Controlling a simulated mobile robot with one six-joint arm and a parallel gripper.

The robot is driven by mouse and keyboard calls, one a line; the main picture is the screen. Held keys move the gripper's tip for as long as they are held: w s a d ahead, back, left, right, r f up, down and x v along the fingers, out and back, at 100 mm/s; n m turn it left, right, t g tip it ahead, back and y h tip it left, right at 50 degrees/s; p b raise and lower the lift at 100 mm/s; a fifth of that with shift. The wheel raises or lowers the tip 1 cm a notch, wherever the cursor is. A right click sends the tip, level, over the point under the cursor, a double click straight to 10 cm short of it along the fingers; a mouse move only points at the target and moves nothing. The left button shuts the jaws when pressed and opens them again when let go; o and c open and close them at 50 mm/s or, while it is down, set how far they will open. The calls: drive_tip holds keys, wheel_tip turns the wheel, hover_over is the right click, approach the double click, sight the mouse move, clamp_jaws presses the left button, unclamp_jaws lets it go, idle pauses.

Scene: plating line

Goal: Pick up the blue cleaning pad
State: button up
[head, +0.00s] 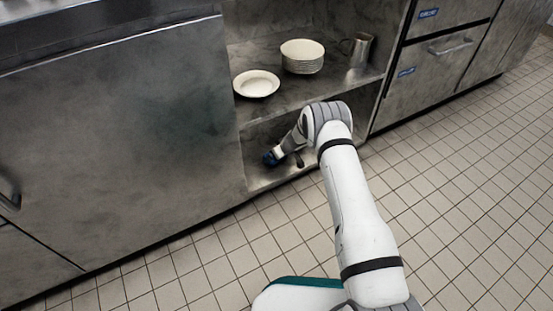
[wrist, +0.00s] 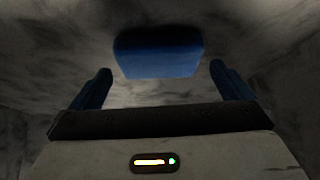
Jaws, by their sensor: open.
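The blue cleaning pad (wrist: 158,48) shows in the wrist view as a flat blue block lying on a grey metal surface. My gripper (wrist: 160,68) is open, with one dark blue finger on each side and the pad ahead between and just beyond the fingertips. Nothing is held. I cannot tell whether a finger touches the pad. In the head view my gripper (head: 271,157) reaches into the low compartment of the counter. A small dark blue patch shows at its end, and I cannot tell the pad from the fingers there.
A metal cabinet panel (head: 120,150) closes the left side. The tiled floor (head: 470,180) is clear.

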drive_tip(key=shift+x, duration=1.1)
drive_tip(key=shift+d, duration=0.1)
drive_tip(key=c, duration=0.8)
drive_tip(key=shift+o, duration=0.2)
drive_tip(key=shift+r, duration=0.15)
